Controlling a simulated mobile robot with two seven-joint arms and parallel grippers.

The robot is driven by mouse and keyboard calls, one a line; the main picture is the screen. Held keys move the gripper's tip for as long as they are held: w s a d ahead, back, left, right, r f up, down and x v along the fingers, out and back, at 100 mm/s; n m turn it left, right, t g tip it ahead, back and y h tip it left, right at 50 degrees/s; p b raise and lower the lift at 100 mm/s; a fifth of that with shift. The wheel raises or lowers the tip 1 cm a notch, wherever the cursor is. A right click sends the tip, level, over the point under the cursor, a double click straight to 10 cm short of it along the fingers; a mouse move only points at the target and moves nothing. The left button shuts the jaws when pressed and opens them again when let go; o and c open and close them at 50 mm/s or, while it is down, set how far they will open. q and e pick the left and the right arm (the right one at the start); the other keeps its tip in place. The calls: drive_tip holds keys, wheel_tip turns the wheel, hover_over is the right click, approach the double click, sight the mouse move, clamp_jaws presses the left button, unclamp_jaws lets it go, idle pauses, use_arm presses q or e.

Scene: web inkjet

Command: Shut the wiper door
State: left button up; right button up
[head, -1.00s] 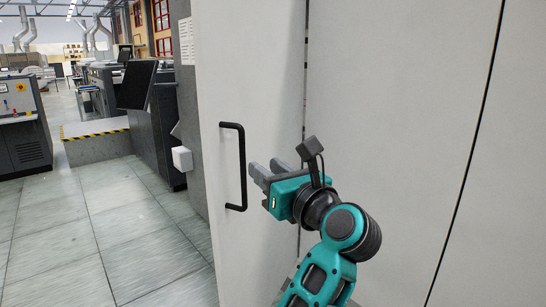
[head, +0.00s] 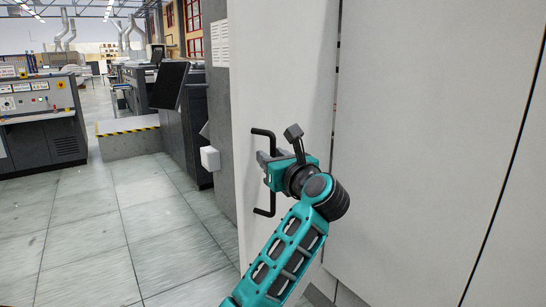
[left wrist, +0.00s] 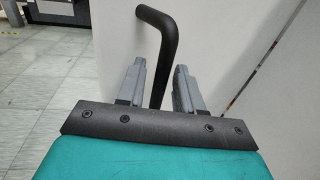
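The wiper door (head: 285,75) is a tall white panel in the middle of the head view. Its black bar handle (head: 264,133) stands upright near the left edge. My left gripper (head: 264,159) is at the handle, about halfway up it. In the left wrist view, the two grey fingers (left wrist: 158,85) are apart, and the handle bar (left wrist: 160,28) runs down between them. A gap shows between bar and fingers, so they are not closed on it. The arm and gripper hide part of the handle and lower door. My right gripper is not in view.
A large white panel (head: 430,130) stands right of the door, with a narrow dark seam between them. A grey wall edge with a small white box (head: 210,158) is at the left. Printing machines and a control console (head: 40,120) stand further back. Tiled floor (head: 110,225) is open at left.

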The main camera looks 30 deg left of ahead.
use_arm(q)
clamp_jaws()
idle(0.3)
idle(0.3)
